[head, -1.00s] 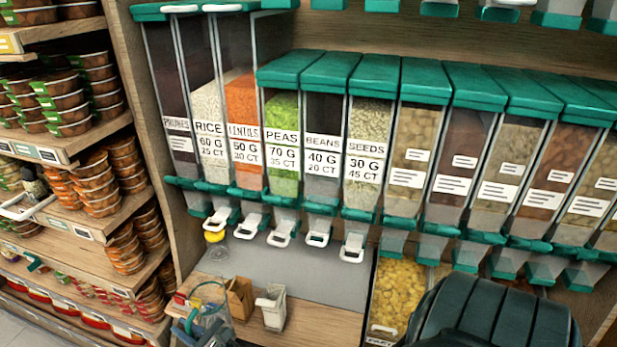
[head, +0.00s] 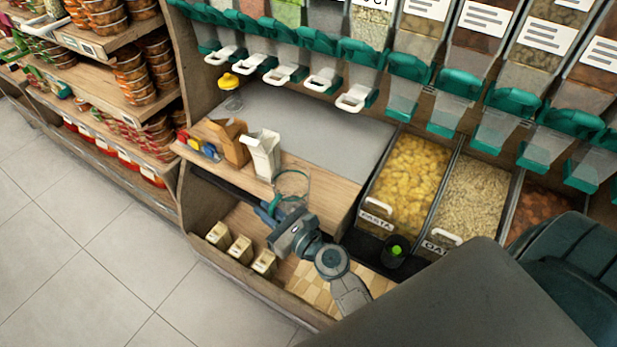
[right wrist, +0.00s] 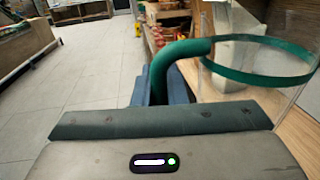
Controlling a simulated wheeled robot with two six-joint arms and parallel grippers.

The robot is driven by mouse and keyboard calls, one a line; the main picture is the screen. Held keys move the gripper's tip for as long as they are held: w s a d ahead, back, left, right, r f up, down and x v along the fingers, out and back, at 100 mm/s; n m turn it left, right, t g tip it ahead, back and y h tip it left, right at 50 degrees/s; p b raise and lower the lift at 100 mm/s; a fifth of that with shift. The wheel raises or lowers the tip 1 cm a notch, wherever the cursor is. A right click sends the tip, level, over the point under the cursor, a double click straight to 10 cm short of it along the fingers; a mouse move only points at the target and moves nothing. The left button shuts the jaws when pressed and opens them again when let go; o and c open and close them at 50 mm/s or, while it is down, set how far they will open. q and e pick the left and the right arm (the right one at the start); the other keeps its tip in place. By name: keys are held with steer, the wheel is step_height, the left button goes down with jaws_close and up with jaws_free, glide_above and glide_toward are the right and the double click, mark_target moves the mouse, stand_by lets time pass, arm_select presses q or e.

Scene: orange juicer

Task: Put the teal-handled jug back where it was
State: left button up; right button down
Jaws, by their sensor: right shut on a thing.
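The jug (head: 292,183) is clear with a teal rim and a teal handle. In the head view it is at the front edge of the wooden counter (head: 325,190), right of the white carton (head: 262,155). I cannot tell whether its base touches the counter. My right gripper (head: 268,212) is shut on the jug's handle, at its front left side. In the right wrist view the curved teal handle (right wrist: 180,55) runs down between the jaws, and the clear jug with its teal rim (right wrist: 255,78) is on the right. My left gripper is not in view.
A brown carton (head: 229,143) and small coloured items (head: 200,146) stand left of the white carton. The grey mat (head: 320,125) behind is mostly clear. Bins of pasta (head: 412,180) and oats (head: 468,200) are to the right. Small cartons (head: 240,249) stand below.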

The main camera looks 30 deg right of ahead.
mark_target(284, 175)
steer(key=w+d, duration=0.5)
steer(key=w, duration=0.1)
steer(key=w+d+f, duration=0.1)
steer(key=w+d, duration=0.2)
steer(key=shift+w+d, duration=0.15)
steer(key=shift+d, duration=0.15)
steer(key=f, duration=0.1)
steer(key=w+d+f+b, duration=0.1)
steer(key=f, duration=0.1)
steer(key=shift+w+d+f+b, duration=0.15)
steer(key=shift+w+d+b, duration=0.1)
steer(key=shift+w+b, duration=0.15)
steer(key=shift+f, duration=0.3)
steer(key=shift+s+r, duration=0.1)
steer(key=shift+f, duration=0.25)
steer(key=c, duration=1.5)
jaws_free()
steer(key=shift+r, duration=0.1)
